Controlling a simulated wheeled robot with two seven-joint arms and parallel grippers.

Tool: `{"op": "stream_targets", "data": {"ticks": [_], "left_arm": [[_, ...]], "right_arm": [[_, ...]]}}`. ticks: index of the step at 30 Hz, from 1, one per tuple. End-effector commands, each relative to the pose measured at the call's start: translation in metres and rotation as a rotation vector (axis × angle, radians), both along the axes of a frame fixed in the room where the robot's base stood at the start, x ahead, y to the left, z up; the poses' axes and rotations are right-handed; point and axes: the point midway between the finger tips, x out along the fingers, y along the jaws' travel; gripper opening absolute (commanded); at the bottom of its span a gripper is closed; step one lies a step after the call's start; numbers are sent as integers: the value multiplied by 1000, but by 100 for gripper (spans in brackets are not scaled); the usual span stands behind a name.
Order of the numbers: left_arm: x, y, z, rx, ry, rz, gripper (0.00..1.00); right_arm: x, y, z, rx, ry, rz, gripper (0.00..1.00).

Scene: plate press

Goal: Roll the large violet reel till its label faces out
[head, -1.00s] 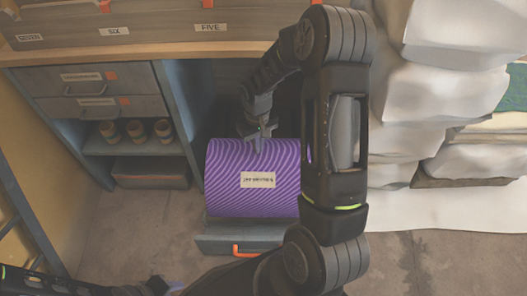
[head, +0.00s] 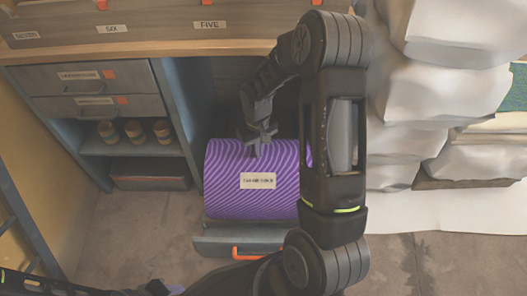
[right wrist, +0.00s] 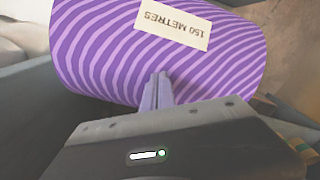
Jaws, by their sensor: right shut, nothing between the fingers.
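The large violet reel (head: 235,200) with pale stripes lies on its side at a grey-blue stand (head: 218,230) below the bench. Its pale label (head: 258,181) is on the curved side that shows in the head view. In the right wrist view the reel (right wrist: 100,50) fills the top, and the label (right wrist: 172,25) reads "150 METRES" upside down. My right gripper (head: 262,152) is shut and empty, its fingertips at the reel's far upper side. I cannot tell whether they touch it. My left gripper (head: 165,288) shows only partly at the bottom edge.
A bench (head: 150,48) with bins marked five, six and seven runs above. A cabinet (head: 178,120) with drawers and several small jars stands at left. White sacks (head: 430,60) are stacked at right. An orange handle (head: 245,254) is below the reel. Floor at lower right is clear.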

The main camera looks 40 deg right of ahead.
Motion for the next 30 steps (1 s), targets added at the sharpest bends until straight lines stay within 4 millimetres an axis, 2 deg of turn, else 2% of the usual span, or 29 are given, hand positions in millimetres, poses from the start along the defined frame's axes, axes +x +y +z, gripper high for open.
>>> {"op": "stream_targets", "data": {"ticks": [10,30], "left_arm": [[0,0,0,0,0,0,36],[0,0,-2,0,0,0,36]], "right_arm": [[-2,1,-1,0,0,0,0],[-17,14,-7,2,5,0,0]]}}
